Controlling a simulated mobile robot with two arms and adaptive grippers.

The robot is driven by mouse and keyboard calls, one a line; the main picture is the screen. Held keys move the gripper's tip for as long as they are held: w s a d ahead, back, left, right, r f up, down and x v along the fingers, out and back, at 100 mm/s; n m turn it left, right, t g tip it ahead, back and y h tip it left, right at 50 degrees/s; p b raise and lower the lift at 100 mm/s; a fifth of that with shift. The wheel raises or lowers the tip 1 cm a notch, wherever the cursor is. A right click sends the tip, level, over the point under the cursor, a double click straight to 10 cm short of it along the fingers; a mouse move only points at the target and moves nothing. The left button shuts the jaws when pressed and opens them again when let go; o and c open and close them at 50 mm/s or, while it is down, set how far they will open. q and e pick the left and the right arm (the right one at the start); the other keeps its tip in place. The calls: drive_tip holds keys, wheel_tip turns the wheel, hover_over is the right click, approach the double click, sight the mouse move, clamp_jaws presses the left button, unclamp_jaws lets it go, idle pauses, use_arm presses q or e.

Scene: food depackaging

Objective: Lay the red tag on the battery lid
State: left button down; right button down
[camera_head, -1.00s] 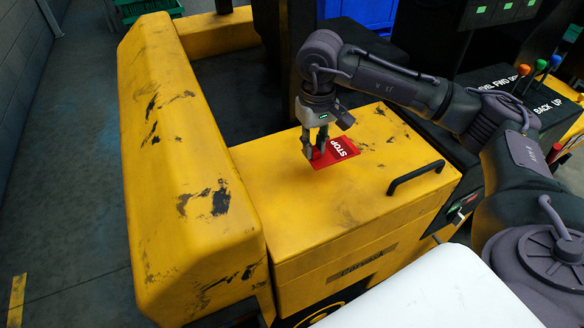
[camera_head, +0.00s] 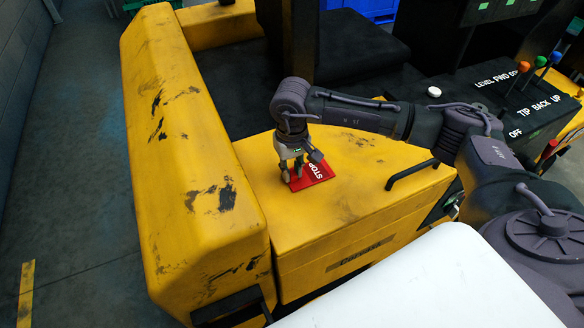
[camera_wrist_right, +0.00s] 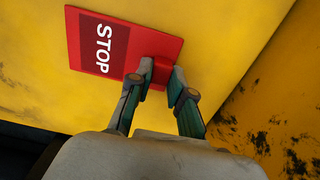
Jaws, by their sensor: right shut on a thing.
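The red tag (camera_head: 314,171) with white STOP lettering is flat over the yellow battery lid (camera_head: 340,215), near the lid's back left part. In the right wrist view the tag (camera_wrist_right: 105,42) shows its darker STOP panel, with a raised red part between the fingers. My right gripper (camera_head: 291,177) points down and is shut on the tag; its fingers (camera_wrist_right: 160,85) show in the wrist view. The tag is at or very close to the lid surface; I cannot tell whether it touches. My left gripper is not in view.
A black handle (camera_head: 412,174) stands up from the lid's right side. The tall scuffed yellow body (camera_head: 190,160) borders the lid on the left. Levers with coloured knobs (camera_head: 540,61) stand on a black panel at right. The lid's front part is bare.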

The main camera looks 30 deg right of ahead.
drive_tip(key=shift+f, duration=0.2)
drive_tip(key=c, duration=1.1)
unclamp_jaws()
drive_tip(key=shift+o, duration=0.2)
drive_tip(key=shift+r, duration=0.2)
drive_tip(key=shift+r, duration=0.15)
wheel_tip(320, 180, up, 12)
drive_tip(key=b, duration=0.4)
